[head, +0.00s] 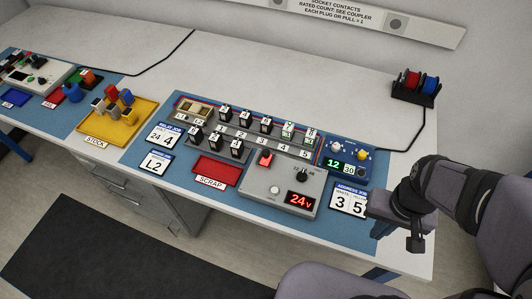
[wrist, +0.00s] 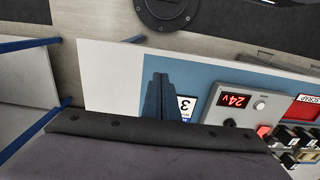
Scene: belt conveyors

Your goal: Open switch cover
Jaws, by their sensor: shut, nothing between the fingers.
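The red switch cover (head: 265,158) sits at the upper left of a grey control box (head: 262,207) near the table's front edge. It looks shut, but it is small and I cannot be sure; any switch under it is hidden. It also shows in the wrist view (wrist: 263,131), partly cut off by my wrist. The box has a black knob (head: 301,174), a pale round button (head: 274,189) and a red 24V display (head: 299,201). My gripper (head: 415,246) is shut and empty, right of the box and apart from it, by the address card.
An address card (head: 347,199) lies between the box and my gripper. A blue unit with a green display (head: 350,149) stands behind. A red scrap tray (head: 216,169), several black relays (head: 225,115) and a yellow stock tray (head: 95,130) are to the left. Wire spools (head: 414,85) stand at the back right.

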